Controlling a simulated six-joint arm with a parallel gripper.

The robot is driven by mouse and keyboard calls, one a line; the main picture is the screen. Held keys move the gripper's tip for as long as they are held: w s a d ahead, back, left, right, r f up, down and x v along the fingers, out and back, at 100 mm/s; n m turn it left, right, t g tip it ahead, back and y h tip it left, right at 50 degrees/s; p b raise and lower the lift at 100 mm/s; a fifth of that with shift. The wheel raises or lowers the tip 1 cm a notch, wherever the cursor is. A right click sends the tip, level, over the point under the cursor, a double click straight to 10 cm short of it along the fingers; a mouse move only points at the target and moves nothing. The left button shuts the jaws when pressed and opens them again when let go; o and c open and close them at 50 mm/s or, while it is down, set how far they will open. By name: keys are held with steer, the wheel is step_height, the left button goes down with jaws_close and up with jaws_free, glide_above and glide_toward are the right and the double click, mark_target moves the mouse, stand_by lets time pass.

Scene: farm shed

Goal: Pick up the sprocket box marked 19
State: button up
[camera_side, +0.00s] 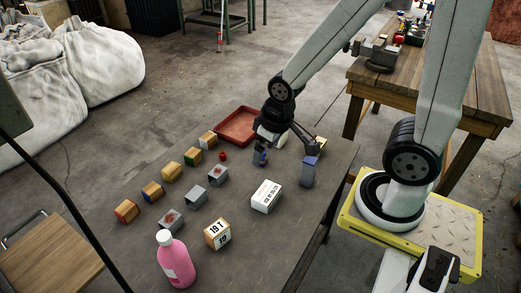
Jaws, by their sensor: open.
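The box marked "19 T" and "19" (218,234) stands on the dark table, with a white labelled face and a wood-coloured side and top. It is near the table's front, just right of the pink bottle. My gripper (285,166) is open, its fingers spread wide, above the far right part of the table. It is well behind and to the right of the box, apart from it. Nothing shows between the fingers.
A white printed box (266,196) stands between my gripper and the marked box. A pink bottle (176,262) stands close left of the marked box. Several colour-ended wooden boxes (152,191) and grey boxes (196,197) form rows at left. A red tray (251,109) lies at the back.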

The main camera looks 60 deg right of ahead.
steer(key=m+y, duration=1.3)
steer(key=m, duration=0.6)
glide_toward(209, 242)
steer(key=shift+s+d+r+g, duration=0.25)
steer(key=shift+s+r, duration=0.1)
steer(key=shift+r, duration=0.1)
steer(key=shift+s+d+r+g, duration=0.2)
steer(key=shift+s+r, duration=0.15)
steer(key=shift+r, duration=0.15)
steer(key=shift+w+d+f+m+t, duration=0.15)
steer(key=shift+w+f+m+t, duration=0.2)
steer(key=shift+f+m+t, duration=0.4)
steer(key=shift+x, duration=1.3)
steer(key=shift+x, duration=2.6)
steer(key=shift+r, duration=0.1)
